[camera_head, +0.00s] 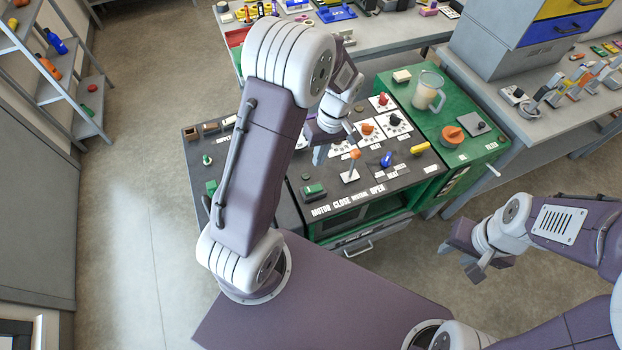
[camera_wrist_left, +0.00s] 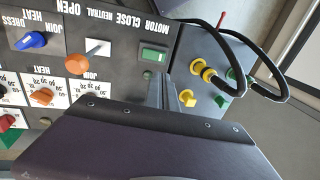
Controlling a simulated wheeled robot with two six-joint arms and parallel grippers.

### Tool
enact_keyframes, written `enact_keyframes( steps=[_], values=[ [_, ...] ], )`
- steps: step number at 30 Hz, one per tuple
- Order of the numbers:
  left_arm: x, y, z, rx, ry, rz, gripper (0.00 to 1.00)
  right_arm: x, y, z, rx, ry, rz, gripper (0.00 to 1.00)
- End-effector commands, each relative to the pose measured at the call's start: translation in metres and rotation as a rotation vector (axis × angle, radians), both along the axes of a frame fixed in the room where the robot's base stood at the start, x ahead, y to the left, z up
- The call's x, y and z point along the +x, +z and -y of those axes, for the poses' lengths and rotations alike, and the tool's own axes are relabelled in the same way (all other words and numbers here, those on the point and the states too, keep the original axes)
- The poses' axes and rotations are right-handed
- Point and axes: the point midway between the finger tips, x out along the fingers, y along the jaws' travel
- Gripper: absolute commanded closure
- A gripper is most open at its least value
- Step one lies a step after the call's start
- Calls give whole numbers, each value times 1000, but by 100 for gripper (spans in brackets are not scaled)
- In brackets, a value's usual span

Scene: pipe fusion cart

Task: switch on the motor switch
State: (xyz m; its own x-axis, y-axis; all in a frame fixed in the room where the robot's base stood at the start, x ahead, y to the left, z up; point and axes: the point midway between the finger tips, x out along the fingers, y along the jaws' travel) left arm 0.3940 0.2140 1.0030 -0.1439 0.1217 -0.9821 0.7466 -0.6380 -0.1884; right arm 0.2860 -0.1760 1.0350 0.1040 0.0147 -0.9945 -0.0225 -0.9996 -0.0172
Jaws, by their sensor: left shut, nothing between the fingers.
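The motor switch is a green rocker (camera_head: 314,190) at the front left of the dark panel, by the printed word MOTOR. My left gripper (camera_head: 319,154) is shut and empty, above the panel and behind the switch in the head view. In the left wrist view its fingers (camera_wrist_left: 162,88) point toward the panel just beside the switch, apart from it as far as I can tell. My right gripper (camera_head: 464,263) looks open and empty, off to the right over the floor.
An orange-topped lever (camera_head: 353,160) stands close to the switch, with a blue knob (camera_head: 386,160) to its right. Yellow connectors with black hoses (camera_wrist_left: 208,74) sit beside the panel. A clear jug (camera_head: 428,90) stands on the green cabinet. The floor at left is clear.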

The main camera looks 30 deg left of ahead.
Motion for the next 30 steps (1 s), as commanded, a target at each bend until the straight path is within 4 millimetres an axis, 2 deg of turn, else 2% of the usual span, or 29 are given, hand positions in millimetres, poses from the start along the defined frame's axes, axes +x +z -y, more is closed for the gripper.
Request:
enact_keyframes(
  steps=[5,12,18,24,30],
  values=[
    [-6,-29,-4,0,1,-8,100,0,2,0,0,0,0,64],
    [-14,-81,-10,0,2,-8,100,0,6,0,0,0,0,64],
    [-19,-116,-14,-1,0,-5,100,0,10,0,0,0,0,64],
    [-20,-132,-17,0,0,-1,100,0,11,0,0,0,0,64],
    [-20,-134,-17,0,0,0,100,0,11,0,0,0,0,64]
  ],
)
